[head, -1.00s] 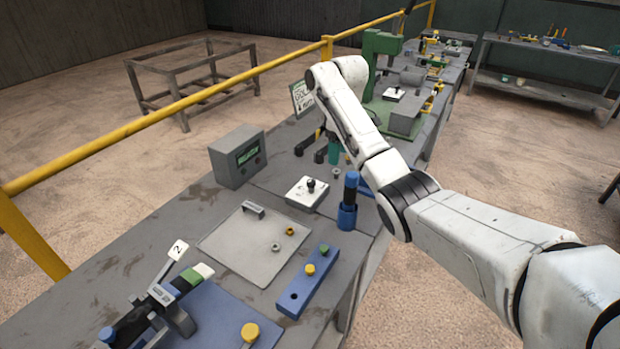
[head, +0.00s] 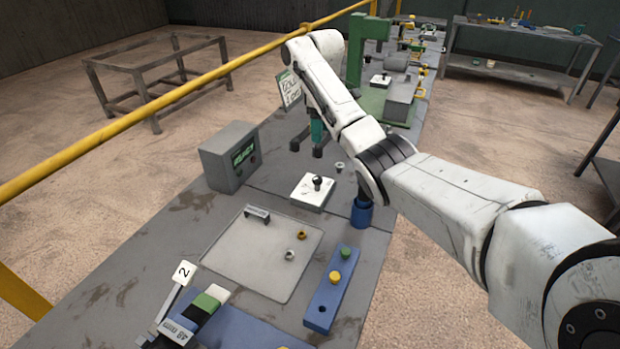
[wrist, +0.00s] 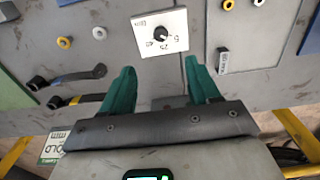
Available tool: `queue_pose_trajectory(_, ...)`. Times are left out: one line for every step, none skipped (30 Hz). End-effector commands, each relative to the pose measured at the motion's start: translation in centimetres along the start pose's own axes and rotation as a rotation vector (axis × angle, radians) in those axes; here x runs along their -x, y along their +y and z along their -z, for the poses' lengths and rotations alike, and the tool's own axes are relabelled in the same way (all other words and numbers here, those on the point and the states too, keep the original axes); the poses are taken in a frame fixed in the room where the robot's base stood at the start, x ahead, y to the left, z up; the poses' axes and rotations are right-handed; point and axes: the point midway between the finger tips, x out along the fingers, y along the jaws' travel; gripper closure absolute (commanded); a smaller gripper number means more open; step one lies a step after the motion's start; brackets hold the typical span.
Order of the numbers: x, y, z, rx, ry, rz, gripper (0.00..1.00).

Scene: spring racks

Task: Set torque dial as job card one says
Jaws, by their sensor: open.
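The torque dial is a white square plate (head: 309,196) with a black round knob (head: 317,183), on the bench in the head view. In the wrist view the plate (wrist: 172,20) lies just beyond my fingertips, with small marks around its knob (wrist: 148,43). My gripper (wrist: 160,66) has teal fingers spread apart with nothing between them. In the head view my gripper (head: 317,138) hangs behind the dial, partly hidden by my arm. A white card with green edging (head: 289,88) stands farther back; its text is too small to read surely. It also shows in the wrist view (wrist: 51,149).
A grey box with a green display (head: 230,156) stands left of the dial. A grey tray (head: 240,268) with small rings and a blue block (head: 325,302) lie in front. A blue holder (head: 361,214) is to the right. Black-handled tools (wrist: 66,76) lie near my fingers.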

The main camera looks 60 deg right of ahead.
Motion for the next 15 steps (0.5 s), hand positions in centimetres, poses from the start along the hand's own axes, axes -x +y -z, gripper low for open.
queue_pose_trajectory(-1.1, 0.0, 0.0, 0.0, 0.0, 0.0, 0.39)
queue_pose_trajectory(-1.4, 0.0, 0.0, 0.0, 0.0, 0.0, 0.39)
queue_pose_trajectory(-1.9, 0.0, 0.0, 0.0, 0.0, 0.0, 0.39)
queue_pose_trajectory(-2.3, 0.0, 0.0, 0.0, 0.0, 0.0, 0.39)
queue_pose_trajectory(-2.6, 0.0, 0.0, 0.0, 0.0, 0.0, 0.39)
queue_pose_trajectory(-3.0, 0.0, 0.0, 0.0, 0.0, 0.0, 0.39)
queue_pose_trajectory(-3.5, 0.0, 0.0, 0.0, 0.0, 0.0, 0.39)
queue_pose_trajectory(-3.8, 0.0, 0.0, 0.0, 0.0, 0.0, 0.39)
queue_pose_trajectory(-4.2, 0.0, 0.0, 0.0, 0.0, 0.0, 0.39)
queue_pose_trajectory(-4.7, 0.0, 0.0, 0.0, 0.0, 0.0, 0.39)
queue_pose_trajectory(-5.1, 0.0, 0.0, 0.0, 0.0, 0.0, 0.39)
queue_pose_trajectory(-5.4, 0.0, 0.0, 0.0, 0.0, 0.0, 0.39)
queue_pose_trajectory(-5.5, 0.0, 0.0, 0.0, 0.0, 0.0, 0.39)
queue_pose_trajectory(-6.0, 0.0, 0.0, 0.0, 0.0, 0.0, 0.39)
queue_pose_trajectory(-6.2, 0.0, 0.0, 0.0, 0.0, 0.0, 0.39)
